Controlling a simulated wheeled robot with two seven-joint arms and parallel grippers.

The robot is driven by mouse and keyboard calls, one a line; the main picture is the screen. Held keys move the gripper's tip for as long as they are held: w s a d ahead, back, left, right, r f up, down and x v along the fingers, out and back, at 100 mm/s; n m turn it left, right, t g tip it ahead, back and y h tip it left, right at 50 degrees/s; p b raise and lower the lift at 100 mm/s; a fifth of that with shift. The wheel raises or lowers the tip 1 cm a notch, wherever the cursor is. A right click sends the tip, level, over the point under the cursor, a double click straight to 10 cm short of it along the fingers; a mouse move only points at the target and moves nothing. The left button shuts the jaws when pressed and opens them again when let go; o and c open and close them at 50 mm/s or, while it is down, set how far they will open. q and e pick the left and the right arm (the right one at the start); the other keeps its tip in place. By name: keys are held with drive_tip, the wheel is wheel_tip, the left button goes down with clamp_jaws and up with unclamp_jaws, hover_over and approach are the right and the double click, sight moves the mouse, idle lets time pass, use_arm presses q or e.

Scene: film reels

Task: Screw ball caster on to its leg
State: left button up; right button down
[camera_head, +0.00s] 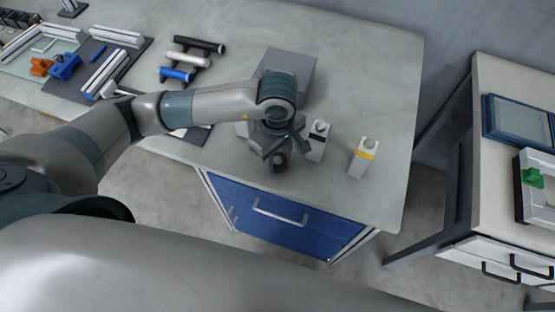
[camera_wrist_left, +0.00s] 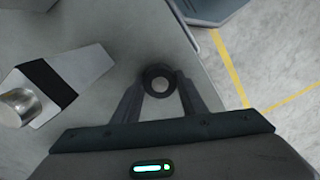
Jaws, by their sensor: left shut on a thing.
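My left gripper (camera_head: 276,160) is shut on a small dark round part with a pale centre, which looks like the ball caster (camera_wrist_left: 158,78). In the left wrist view the part sits between the two fingertips (camera_wrist_left: 158,92). The gripper points down near the table's front edge. Just right of it a pale block with a black band (camera_head: 318,143) stands upright with a round metal knob on top; it also shows in the left wrist view (camera_wrist_left: 62,85). Further right is a similar block with a yellow band (camera_head: 364,155). I cannot tell which thing is the leg. My right gripper is out of view.
A grey box (camera_head: 291,66) stands behind my left gripper. Black, white and blue rollers (camera_head: 178,75) lie on a rack to the left, and a tray of parts (camera_head: 97,52) lies further left. The table's right side is clear. A second table (camera_head: 492,75) stands across a gap.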

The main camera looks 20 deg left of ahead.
sight(278, 160)
use_arm(q)
drive_tip(key=shift+r, duration=0.1)
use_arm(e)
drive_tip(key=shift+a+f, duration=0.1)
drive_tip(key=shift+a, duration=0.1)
